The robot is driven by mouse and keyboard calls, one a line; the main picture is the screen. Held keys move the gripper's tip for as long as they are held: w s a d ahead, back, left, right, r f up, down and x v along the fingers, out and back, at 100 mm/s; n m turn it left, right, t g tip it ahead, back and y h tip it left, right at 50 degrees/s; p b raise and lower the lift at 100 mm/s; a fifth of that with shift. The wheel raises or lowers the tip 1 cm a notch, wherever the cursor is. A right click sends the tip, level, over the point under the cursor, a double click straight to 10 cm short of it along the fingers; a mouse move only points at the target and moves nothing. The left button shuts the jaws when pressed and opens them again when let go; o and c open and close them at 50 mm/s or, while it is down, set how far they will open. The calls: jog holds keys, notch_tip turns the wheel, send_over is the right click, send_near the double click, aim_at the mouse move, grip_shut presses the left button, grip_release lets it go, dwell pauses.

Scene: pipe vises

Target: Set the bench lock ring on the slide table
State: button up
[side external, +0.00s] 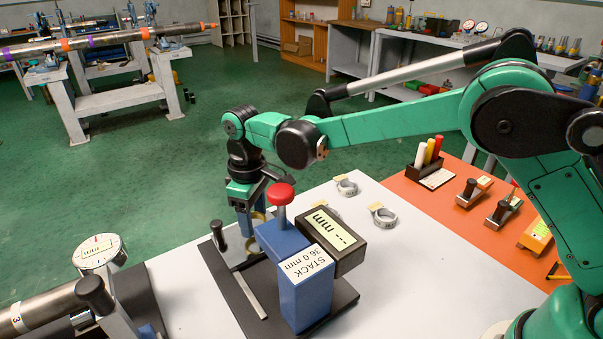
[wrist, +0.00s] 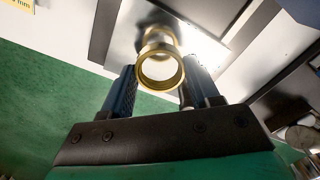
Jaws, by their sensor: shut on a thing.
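A brass lock ring (wrist: 160,84) is between the two blue fingers of my gripper (wrist: 160,92) in the wrist view. In the side view a small brass part of the ring (side external: 258,217) shows by the fingertips of my gripper (side external: 247,215). The gripper is shut on the ring and points down beside the blue gauge stand. The shiny metal plate of the slide table (wrist: 196,47) lies beyond the ring and mirrors it. I cannot tell whether the ring touches the plate. The plate is partly hidden by the gripper and stand in the side view.
The blue stand (side external: 300,285), labelled STACK 36.0 mm, has a red knob (side external: 282,193) and a display (side external: 327,236) close to my gripper. A black-handled lever (side external: 218,235) stands at left. Tagged rings (side external: 383,217) lie behind on the white bench. A pipe (side external: 45,308) is front left.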

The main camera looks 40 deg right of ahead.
jog(key=shift+f, duration=0.95)
jog(key=shift+f, duration=0.15)
jog(key=o, duration=1.3)
jog(key=shift+c, duration=0.2)
notch_tip(320, 180, up, 12)
jog(key=s+d+r+m+t, duration=0.2)
jog(key=s+d+r, duration=0.1)
jog(key=d, duration=0.3)
jog(key=s+d+f+m+t, duration=0.2)
jog(key=s+d, duration=0.2)
jog(key=s, duration=0.2)
jog(key=s+d+f+m+t, duration=0.2)
jog(key=s+d+m+t, duration=0.1)
jog(key=s+d, duration=0.2)
jog(key=shift+s+f+m, duration=0.3)
jog(key=shift+s, duration=0.1)
